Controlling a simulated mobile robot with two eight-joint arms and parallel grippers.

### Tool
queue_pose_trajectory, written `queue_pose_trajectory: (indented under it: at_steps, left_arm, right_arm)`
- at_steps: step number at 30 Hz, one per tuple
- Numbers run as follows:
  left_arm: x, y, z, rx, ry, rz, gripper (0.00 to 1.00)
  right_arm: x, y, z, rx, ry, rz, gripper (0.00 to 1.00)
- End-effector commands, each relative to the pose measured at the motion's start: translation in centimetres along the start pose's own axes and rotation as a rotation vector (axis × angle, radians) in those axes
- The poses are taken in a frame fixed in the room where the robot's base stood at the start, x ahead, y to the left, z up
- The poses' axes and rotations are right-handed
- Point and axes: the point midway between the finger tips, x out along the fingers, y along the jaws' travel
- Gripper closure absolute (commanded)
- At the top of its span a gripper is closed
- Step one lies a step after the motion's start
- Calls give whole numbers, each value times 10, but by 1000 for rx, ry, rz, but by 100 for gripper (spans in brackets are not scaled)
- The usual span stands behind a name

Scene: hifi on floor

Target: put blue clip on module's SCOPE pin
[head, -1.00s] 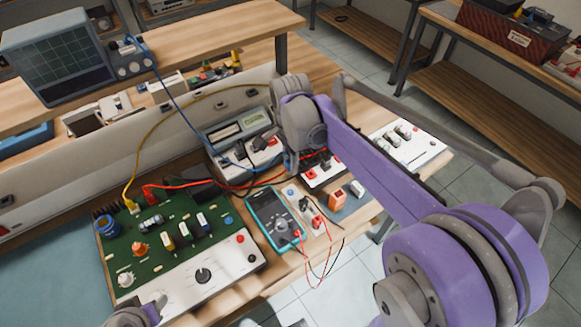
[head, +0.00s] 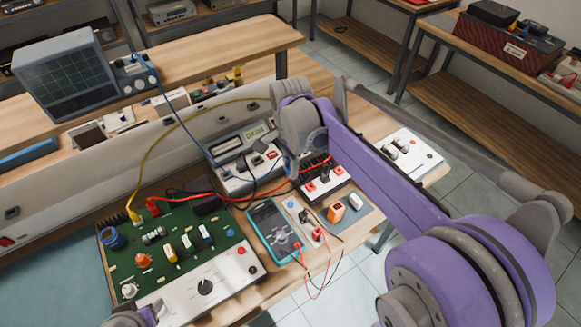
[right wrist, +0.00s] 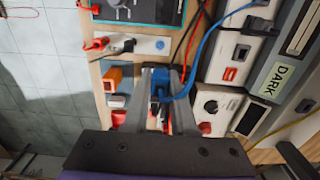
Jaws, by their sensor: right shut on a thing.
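The right wrist view shows my right gripper (right wrist: 161,80) shut on the blue clip (right wrist: 158,90), with its blue cable (right wrist: 205,50) looping away to the right. In the head view the blue cable (head: 182,112) runs down from the oscilloscope (head: 68,68); my right wrist and forearm hide the clip and fingertips. A green board (head: 178,215) with a white front panel lies at the left of the bench. A small white panel with coloured posts (head: 292,205) stands right of the meter (head: 266,226). I cannot read a SCOPE label. Only a part of my left arm shows at the bottom edge.
Red and yellow leads (head: 136,185) cross the bench behind the board. A grey unit with a display (head: 250,140) stands at the back. A red-and-black post module (head: 322,184) and an orange block (head: 335,212) are near my right gripper.

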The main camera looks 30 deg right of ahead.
Motion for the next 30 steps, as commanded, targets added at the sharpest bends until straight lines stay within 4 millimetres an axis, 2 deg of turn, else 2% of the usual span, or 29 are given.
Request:
queue_pose_trajectory:
  at_steps: [17,30]
  left_arm:
    - [-12,0,-15,0,15,0,50]
    - [-12,0,-16,0,15,0,50]
  right_arm:
    - [-24,0,0,0,0,0,100]
    - [-22,0,0,7,0,0,100]
